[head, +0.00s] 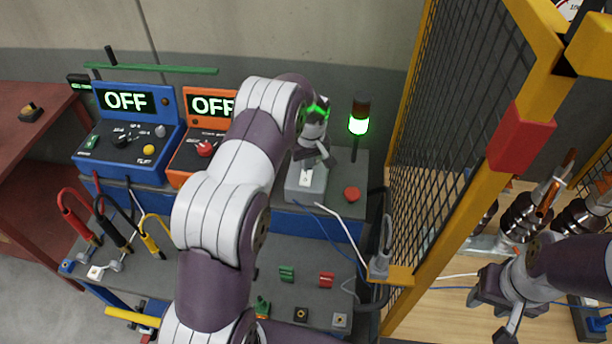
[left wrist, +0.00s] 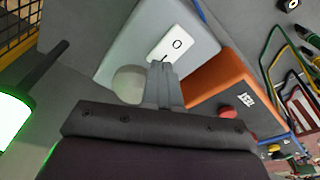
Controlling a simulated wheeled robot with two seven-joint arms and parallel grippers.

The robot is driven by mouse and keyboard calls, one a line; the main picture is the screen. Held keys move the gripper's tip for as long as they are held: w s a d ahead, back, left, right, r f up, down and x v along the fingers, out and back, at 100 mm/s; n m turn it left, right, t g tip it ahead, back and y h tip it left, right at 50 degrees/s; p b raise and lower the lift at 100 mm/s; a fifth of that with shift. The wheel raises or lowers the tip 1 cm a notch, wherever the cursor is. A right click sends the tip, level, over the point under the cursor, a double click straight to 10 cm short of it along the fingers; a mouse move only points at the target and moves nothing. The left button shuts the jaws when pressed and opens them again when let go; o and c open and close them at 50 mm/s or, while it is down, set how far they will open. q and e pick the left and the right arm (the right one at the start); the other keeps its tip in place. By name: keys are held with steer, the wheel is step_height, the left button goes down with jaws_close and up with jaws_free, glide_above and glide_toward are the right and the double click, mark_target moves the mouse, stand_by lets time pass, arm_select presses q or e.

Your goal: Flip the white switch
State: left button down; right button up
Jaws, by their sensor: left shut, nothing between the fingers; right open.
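The white switch (head: 306,178) is a rocker on a light grey box (head: 318,190) on the bench's upper shelf. In the left wrist view, the switch (left wrist: 176,44) shows an O mark at its far end, and a dark mark beside the fingertips. My left gripper (head: 316,158) is shut and empty, with its fingertips (left wrist: 161,68) over the near end of the switch. I cannot tell whether they touch it. My right gripper (head: 497,312) is open and empty at the lower right, far from the switch.
Blue (head: 128,148) and orange (head: 186,165) panels reading OFF stand left. A yellow-framed mesh fence (head: 425,150) separates my arms. Cables hang over the bench front.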

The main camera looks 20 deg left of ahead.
arm_select(q)
steer(key=shift+f+b, duration=0.4)
steer(key=shift+f, duration=0.2)
steer(key=shift+r, duration=0.1)
steer(key=shift+r+p, duration=2.2)
steer(key=shift+r, duration=1.35)
steer(key=shift+f, duration=0.1)
